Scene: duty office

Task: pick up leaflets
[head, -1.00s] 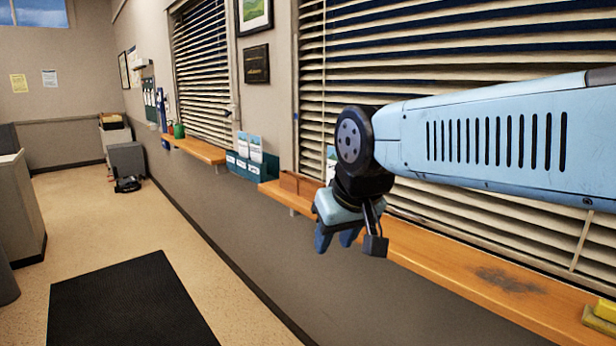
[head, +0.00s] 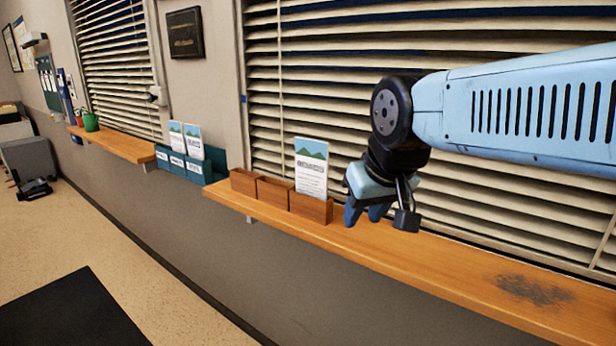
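White leaflets with a green and blue picture (head: 311,168) stand upright in the right-hand compartment of a brown wooden holder (head: 275,191) on the window shelf. More leaflets (head: 193,141) stand in a teal rack (head: 213,163) on the wall further left. My gripper (head: 366,216) hangs fingers down just right of the wooden holder, in front of the blinds. The distance between gripper and leaflets is hard to judge.
The wooden shelf (head: 420,262) runs along the window, with a dark smudge (head: 534,289) at right. A farther shelf (head: 115,145) holds a green pot (head: 90,122). A black mat (head: 75,312) lies on the floor. A grey box (head: 28,157) stands at far left.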

